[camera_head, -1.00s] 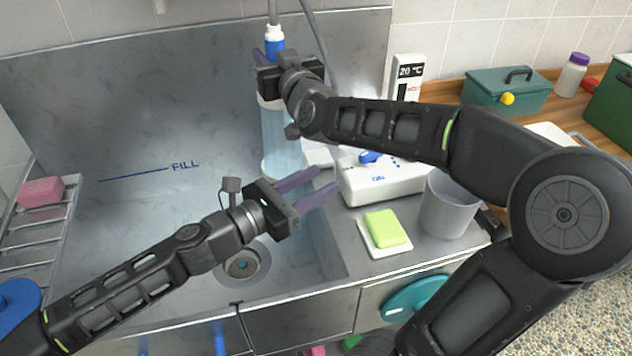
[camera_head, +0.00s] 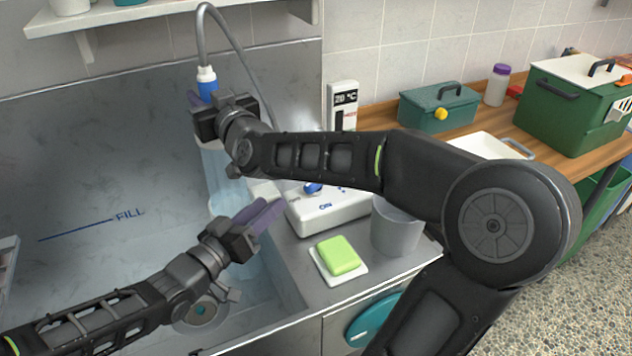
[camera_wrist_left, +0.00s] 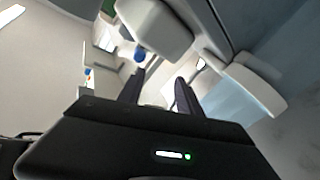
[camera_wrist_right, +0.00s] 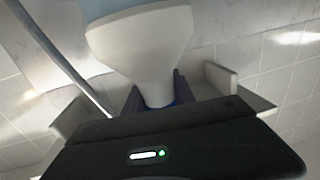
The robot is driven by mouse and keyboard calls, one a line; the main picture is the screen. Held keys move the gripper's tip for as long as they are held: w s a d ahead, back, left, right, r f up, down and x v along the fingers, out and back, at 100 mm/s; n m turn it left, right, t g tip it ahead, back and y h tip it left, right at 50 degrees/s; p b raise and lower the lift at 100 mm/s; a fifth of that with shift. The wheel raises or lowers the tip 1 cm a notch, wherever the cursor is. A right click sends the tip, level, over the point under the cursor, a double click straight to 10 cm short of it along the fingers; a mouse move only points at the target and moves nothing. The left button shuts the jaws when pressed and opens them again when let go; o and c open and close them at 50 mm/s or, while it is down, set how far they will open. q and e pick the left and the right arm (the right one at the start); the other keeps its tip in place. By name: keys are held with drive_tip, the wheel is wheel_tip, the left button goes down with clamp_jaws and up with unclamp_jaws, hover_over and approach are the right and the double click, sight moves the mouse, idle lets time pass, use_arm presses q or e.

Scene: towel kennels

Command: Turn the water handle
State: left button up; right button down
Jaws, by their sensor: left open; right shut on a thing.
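The white control box (camera_head: 330,210) stands on the counter right of the basin. Its blue knob (camera_head: 313,188) is on top, partly hidden by my right arm. My left gripper (camera_head: 262,213) is open and empty, left of the box and apart from the knob. The left wrist view shows the blue knob (camera_wrist_left: 140,54) ahead of the two spread fingers. My right gripper (camera_head: 200,108) is shut on a white spray head (camera_wrist_right: 145,45) with a blue-and-white hose fitting (camera_head: 207,84). A pale blue translucent column (camera_head: 222,178) hangs below it.
A green soap (camera_head: 338,254) on a white dish and a grey cup (camera_head: 396,228) stand in front of the box. A display (camera_head: 345,99) reads 20 °C. A green toolbox (camera_head: 438,108) stands behind.

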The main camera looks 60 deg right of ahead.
use_arm(q)
drive_tip(key=s+m+g, duration=0.1)
drive_tip(key=m, duration=0.1)
drive_tip(key=s+m+g, duration=0.1)
drive_tip(key=m, duration=0.1)
drive_tip(key=s+r+m, duration=0.1)
drive_tip(key=m, duration=0.1)
drive_tip(key=shift+a+m+g, duration=0.2)
drive_tip(key=shift+m+g, duration=0.2)
drive_tip(key=d, duration=0.4)
drive_tip(key=s+d, duration=0.1)
drive_tip(key=d, duration=0.7)
drive_tip(key=shift+s, duration=0.15)
drive_tip(key=shift+c, duration=0.3)
clamp_jaws()
